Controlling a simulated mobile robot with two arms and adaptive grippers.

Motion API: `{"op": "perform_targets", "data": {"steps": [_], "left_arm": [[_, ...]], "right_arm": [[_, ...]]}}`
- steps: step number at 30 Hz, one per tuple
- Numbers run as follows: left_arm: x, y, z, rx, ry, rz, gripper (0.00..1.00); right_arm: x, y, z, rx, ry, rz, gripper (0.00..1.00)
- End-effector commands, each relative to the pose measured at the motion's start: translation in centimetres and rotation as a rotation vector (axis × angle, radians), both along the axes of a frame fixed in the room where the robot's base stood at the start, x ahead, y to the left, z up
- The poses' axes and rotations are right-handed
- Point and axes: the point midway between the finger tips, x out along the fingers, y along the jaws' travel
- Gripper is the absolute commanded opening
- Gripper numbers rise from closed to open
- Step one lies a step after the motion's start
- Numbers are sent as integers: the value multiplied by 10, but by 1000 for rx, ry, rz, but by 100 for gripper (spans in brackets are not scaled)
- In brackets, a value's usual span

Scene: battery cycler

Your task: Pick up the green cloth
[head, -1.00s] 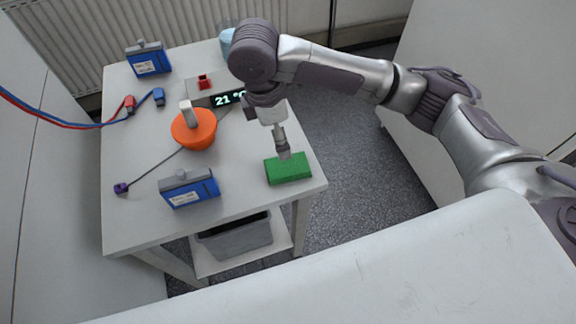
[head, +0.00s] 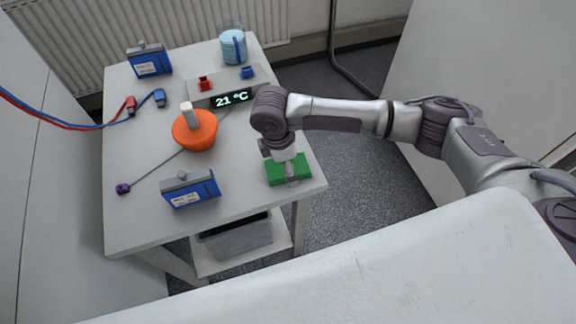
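The green cloth (head: 305,169) is a folded rectangular block lying flat near the right front edge of the white table. My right gripper (head: 291,180) points down at the middle of the cloth, with its tips at or very near it. The gripper covers part of the cloth. The fingers are too small and hidden to tell whether they are open or shut. My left gripper is not in view.
A blue box (head: 190,189) stands left of the cloth, and another blue box (head: 149,60) stands at the back left. An orange object (head: 195,130) with a white handle, a 21 °C display (head: 232,97) and a blue cylinder (head: 233,47) stand behind. Red and blue cables (head: 80,123) enter from the left.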

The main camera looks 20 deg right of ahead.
Motion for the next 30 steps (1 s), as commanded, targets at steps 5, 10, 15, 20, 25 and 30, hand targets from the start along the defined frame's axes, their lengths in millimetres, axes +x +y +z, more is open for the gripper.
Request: {"op": "perform_targets", "data": {"steps": [5, 10, 15, 20, 25, 30], "left_arm": [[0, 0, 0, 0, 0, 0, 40], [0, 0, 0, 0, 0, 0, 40], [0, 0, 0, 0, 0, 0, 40], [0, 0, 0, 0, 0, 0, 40], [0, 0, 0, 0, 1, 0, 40], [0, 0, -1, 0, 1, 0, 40]], "right_arm": [[0, 0, -2, 0, -1, 0, 100], [0, -1, -2, 0, -1, 0, 85], [0, -1, -2, 0, -1, 0, 57], [0, 0, -2, 0, -1, 0, 40], [0, 0, -1, 0, -2, 0, 40], [1, 0, 7, 1, -3, 0, 40]]}}
